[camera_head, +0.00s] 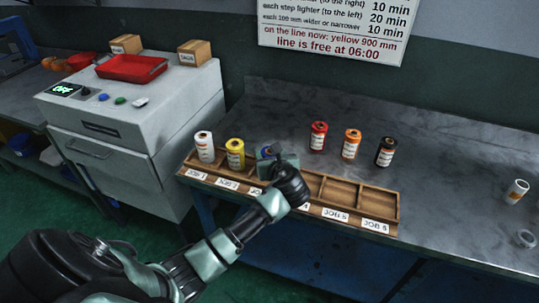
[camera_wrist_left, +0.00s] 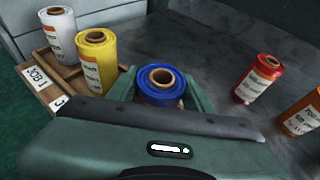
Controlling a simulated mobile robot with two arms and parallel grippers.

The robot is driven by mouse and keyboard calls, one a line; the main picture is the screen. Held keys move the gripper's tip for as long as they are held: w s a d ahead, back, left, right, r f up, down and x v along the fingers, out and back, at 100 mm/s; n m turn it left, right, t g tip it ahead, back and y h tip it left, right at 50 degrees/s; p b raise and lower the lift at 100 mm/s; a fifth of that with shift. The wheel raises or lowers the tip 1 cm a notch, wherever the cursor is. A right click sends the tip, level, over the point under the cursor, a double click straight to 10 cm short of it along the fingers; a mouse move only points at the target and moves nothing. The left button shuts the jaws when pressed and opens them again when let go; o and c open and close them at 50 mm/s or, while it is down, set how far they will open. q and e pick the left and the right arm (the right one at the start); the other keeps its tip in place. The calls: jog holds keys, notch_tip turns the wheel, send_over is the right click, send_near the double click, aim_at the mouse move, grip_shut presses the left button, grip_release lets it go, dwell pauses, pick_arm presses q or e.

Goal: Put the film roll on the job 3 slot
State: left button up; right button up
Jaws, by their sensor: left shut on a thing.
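My left gripper (camera_head: 268,158) is shut on a blue film roll (camera_wrist_left: 162,84), which stands upright between the fingers. A white roll (camera_head: 204,147) stands in the job 1 slot and a yellow roll (camera_head: 235,153) in the job 2 slot, just left of the gripper. My right gripper is not in view.
Red (camera_head: 318,134), orange (camera_head: 351,144) and black (camera_head: 385,152) rolls stand on the table (camera_head: 450,185) behind the rack. The rack's right slots are empty. A grey machine (camera_head: 140,110) with a red tray (camera_head: 131,67) stands left.

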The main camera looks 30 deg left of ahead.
pick_arm(q)
jog(key=o, duration=1.5)
jog(key=shift+f, duration=0.1)
jog(key=shift+o, duration=0.2)
jog(key=v, duration=1.2)
